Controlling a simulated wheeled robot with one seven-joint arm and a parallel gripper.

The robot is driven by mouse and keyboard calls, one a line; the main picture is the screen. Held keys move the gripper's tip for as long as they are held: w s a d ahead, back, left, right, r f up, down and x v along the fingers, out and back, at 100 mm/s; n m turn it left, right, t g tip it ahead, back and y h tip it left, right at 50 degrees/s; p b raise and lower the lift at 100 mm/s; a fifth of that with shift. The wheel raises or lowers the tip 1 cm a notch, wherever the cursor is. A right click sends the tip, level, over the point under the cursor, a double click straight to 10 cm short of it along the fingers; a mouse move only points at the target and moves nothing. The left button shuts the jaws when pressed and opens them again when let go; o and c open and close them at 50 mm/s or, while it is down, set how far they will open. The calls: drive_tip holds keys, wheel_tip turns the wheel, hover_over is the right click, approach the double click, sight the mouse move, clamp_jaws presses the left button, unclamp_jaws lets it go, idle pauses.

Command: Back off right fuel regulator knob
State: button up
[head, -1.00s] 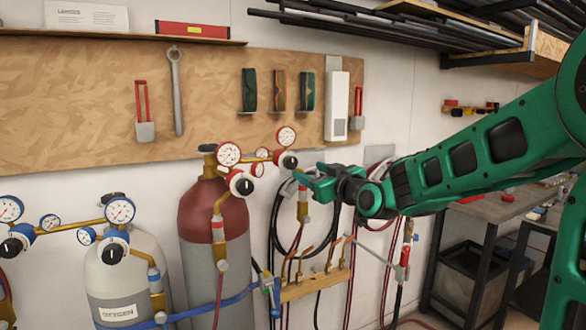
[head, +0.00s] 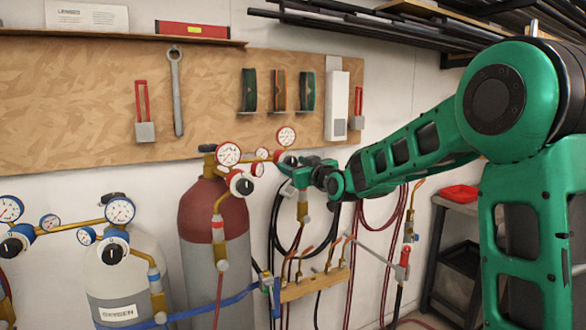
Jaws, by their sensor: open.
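The dark red fuel cylinder (head: 214,215) stands against the wall with brass and red regulators on top. The right fuel regulator's knob (head: 289,159) shows just below the rightmost gauge (head: 286,136), partly covered by my gripper. The left fuel regulator's knob (head: 243,184) is black and white and faces the camera. My gripper (head: 286,168) is open at the right knob, its fingers pointing left toward it. Whether the fingers touch the knob or sit around it, I cannot tell.
A grey oxygen cylinder (head: 130,260) with its own gauges stands at left. A blue strap (head: 200,306) crosses the cylinders. Torches hang on a wooden rack (head: 315,284) below my gripper, with hoses on the wall behind. Metal bars (head: 390,38) lie overhead.

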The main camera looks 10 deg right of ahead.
drive_tip(key=c, duration=1)
drive_tip(key=shift+m, duration=1)
drive_tip(key=shift+c, duration=0.2)
drive_tip(key=o, duration=1)
drive_tip(key=shift+o, duration=0.2)
drive_tip(key=v, duration=1)
drive_tip(key=shift+s+d, duration=0.2)
drive_tip(key=shift+s, duration=0.05)
